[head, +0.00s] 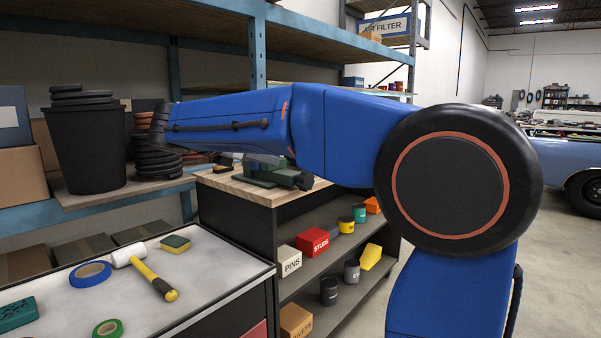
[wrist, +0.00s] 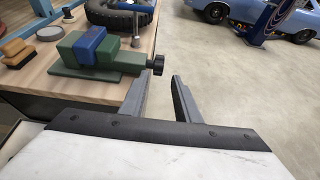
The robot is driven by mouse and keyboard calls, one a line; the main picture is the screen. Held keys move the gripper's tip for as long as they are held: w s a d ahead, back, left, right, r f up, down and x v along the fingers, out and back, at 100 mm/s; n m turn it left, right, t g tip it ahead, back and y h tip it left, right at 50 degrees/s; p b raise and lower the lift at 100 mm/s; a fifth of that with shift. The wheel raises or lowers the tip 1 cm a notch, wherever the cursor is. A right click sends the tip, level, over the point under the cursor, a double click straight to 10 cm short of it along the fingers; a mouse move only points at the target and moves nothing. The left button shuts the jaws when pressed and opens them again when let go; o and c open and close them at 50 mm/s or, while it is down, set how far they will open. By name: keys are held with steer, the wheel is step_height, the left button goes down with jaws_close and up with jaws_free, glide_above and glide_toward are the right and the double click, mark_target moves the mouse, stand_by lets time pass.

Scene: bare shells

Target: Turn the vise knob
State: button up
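The vise (wrist: 108,61) is green with a blue block in its jaws and sits on the wooden bench top. Its dark knob (wrist: 157,65) sticks out to the right at the bench edge. My gripper (wrist: 161,76) is open and empty. In the wrist view its fingertips appear just below the knob, one to each side; I cannot tell how far apart in depth they are, and no contact shows. In the head view the vise (head: 262,174) and knob (head: 304,182) show below my blue arm, which hides part of the vise. The gripper fingers cannot be made out there.
A tire (wrist: 112,14) lies on the bench behind the vise. Open floor (wrist: 245,85) is to the right. A cart top (head: 215,262) with tape rolls and a hammer (head: 152,278) stands front left.

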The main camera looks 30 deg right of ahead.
mark_target(301, 178)
steer(key=x, duration=1.6)
steer(key=shift+d+f, duration=0.15)
jaws_close()
